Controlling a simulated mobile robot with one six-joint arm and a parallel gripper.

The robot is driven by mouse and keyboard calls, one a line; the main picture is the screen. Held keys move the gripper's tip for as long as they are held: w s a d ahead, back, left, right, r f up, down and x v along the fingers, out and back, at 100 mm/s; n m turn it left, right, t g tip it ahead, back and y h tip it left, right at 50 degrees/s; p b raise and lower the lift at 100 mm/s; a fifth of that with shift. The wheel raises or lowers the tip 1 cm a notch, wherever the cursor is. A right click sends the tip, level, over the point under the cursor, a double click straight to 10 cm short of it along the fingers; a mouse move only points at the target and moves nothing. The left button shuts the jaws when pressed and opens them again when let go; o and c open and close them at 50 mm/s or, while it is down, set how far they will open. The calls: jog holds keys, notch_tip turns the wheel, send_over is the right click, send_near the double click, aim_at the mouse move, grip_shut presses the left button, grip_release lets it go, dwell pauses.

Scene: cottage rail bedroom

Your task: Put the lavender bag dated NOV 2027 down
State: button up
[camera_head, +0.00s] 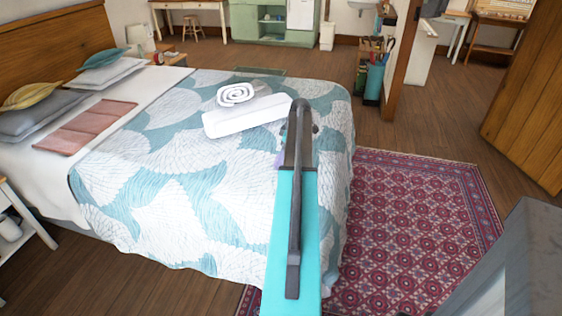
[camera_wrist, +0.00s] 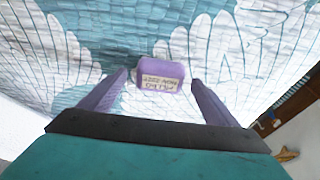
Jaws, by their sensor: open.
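A small lavender bag (camera_wrist: 163,70) with a pale label is on or just above the bed's patterned cover in the wrist view. Its label print is upside down and too small to read surely. My gripper (camera_wrist: 160,80) is open, with one purple finger on each side of the bag and a visible gap to each. In the head view my arm hides most of the gripper. A sliver of purple shows left of the arm, and I cannot tell whether it is bag or finger.
The bed (camera_head: 170,190) has a teal and white leaf-patterned cover. White towels (camera_head: 245,117), one rolled, lie just left of my arm. Pillows and a pink folded cloth (camera_head: 88,127) lie toward the headboard. A red rug (camera_head: 420,215) covers the floor at right.

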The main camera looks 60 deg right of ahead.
jog(key=shift+w+f, duration=0.15)
jog(key=shift+f, duration=0.5)
jog(key=c, duration=1.2)
jog(key=shift+r, duration=0.15)
jog(key=shift+r, duration=0.75)
jog(key=shift+b+v, duration=0.4)
jog(key=shift+v, duration=0.55)
jog(key=s+d, duration=0.1)
jog(key=s, duration=0.4)
jog(key=s+d+r+b, duration=0.1)
jog(key=s, duration=0.4)
jog(key=s+d, duration=0.2)
jog(key=s, duration=0.3)
jog(key=shift+d+r+b, duration=0.1)
jog(key=shift+r+b, duration=0.15)
jog(key=shift+b, duration=0.1)
jog(key=shift+w, duration=0.1)
